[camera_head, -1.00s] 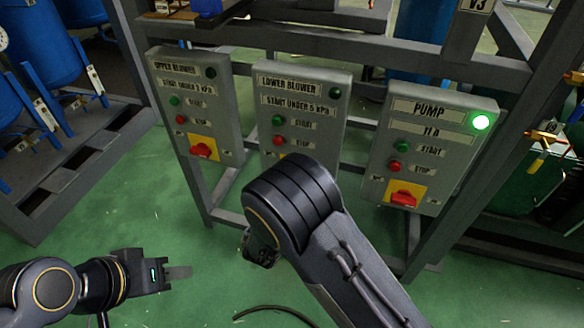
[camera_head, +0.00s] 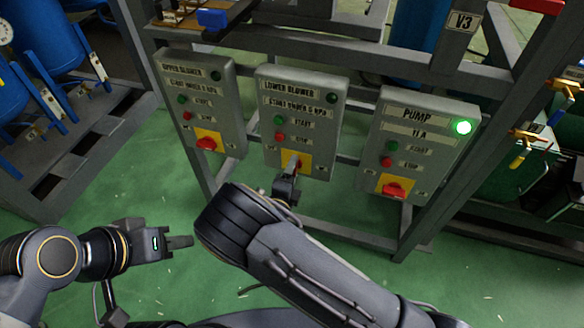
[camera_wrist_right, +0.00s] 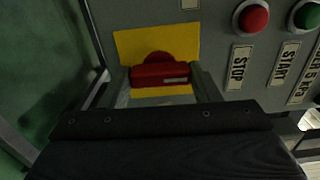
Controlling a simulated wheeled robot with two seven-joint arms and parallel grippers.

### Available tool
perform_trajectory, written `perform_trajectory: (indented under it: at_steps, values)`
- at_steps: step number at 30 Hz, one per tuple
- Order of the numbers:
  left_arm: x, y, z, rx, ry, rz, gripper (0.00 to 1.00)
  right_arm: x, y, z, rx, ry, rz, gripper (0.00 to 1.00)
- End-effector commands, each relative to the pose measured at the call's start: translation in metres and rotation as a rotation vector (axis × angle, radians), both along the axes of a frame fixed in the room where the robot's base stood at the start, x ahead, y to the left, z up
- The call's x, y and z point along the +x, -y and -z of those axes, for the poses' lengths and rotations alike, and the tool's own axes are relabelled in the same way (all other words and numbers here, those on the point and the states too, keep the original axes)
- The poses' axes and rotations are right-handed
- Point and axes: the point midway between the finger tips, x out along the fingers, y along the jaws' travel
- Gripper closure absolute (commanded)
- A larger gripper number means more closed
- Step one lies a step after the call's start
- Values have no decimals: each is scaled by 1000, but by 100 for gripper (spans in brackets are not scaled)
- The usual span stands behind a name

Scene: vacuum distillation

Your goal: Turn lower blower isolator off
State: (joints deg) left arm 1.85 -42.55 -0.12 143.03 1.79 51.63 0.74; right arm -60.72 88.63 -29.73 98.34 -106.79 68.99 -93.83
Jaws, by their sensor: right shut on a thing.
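The lower blower box (camera_head: 298,102) is the middle one of three grey control boxes. Its isolator, a red rotary handle on a yellow plate, is mostly hidden by my right gripper (camera_head: 291,168) in the head view. In the right wrist view the red isolator handle (camera_wrist_right: 160,75) lies between the two fingers of my right gripper (camera_wrist_right: 165,90), which is shut on it. The handle runs across the picture on the yellow plate (camera_wrist_right: 130,46). My left gripper (camera_head: 180,242) is low at the left, over the floor and away from the boxes; its finger gap is not clear.
Red STOP (camera_wrist_right: 251,17) and green START (camera_wrist_right: 306,14) buttons sit close to the isolator. Green floor is open in front.

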Motion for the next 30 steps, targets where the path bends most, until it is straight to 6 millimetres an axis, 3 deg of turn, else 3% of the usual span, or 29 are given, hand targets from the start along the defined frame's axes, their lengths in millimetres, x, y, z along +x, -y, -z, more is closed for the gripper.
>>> perform_trajectory:
  at_steps: [18, 19, 23, 30]
  values:
    - [0, 0, -3, 0, 0, 0, 64, 0, 1, 1, -40, -15, 1, 66]
    - [0, 0, -3, 0, 0, 0, 64, 0, 1, 1, -41, -16, 1, 40]
    - [0, 0, -3, 0, 0, 0, 64, 0, 1, 1, -39, -15, 1, 23]
    - [0, 0, -3, 0, 0, 0, 64, 0, 0, 1, -37, -13, 0, 22]
